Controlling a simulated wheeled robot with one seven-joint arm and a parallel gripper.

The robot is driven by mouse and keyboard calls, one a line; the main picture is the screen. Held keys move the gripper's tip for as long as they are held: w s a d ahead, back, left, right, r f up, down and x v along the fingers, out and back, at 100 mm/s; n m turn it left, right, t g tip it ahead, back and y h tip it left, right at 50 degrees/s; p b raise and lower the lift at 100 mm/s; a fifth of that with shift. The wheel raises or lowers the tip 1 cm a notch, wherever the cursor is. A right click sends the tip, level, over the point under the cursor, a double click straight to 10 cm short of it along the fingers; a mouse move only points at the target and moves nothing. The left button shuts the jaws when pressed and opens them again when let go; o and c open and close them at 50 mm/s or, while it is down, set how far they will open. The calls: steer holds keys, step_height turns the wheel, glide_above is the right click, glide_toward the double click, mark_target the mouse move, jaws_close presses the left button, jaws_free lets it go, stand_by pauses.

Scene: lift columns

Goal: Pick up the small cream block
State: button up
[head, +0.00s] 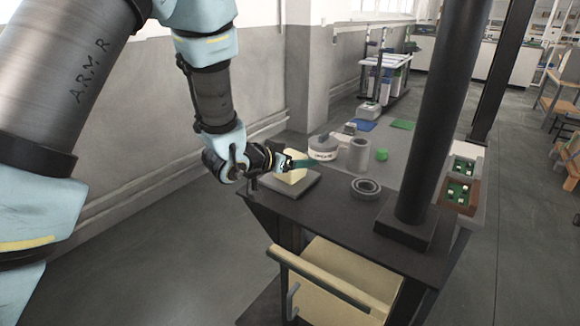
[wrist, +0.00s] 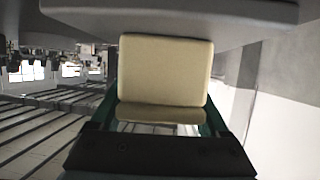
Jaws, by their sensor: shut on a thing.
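The small cream block (wrist: 165,72) fills the middle of the wrist view, between the two green fingers of my gripper (wrist: 160,118). My gripper is shut on it. In the head view the cream block (head: 292,176) shows at the end of my gripper (head: 296,164), partly hidden by it. The block is over a flat grey plate (head: 298,190) at the near left end of the dark table. I cannot tell whether the block touches the plate.
A grey ring (head: 366,188) lies right of the plate. A thick black column (head: 440,110) rises from the table (head: 335,215). A white cylinder (head: 353,156), a grey round thing (head: 322,146) and a green cylinder (head: 381,154) stand behind. A brown tray (head: 462,190) is at right.

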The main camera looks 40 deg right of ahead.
jaws_close()
steer(key=shift+r, duration=0.1)
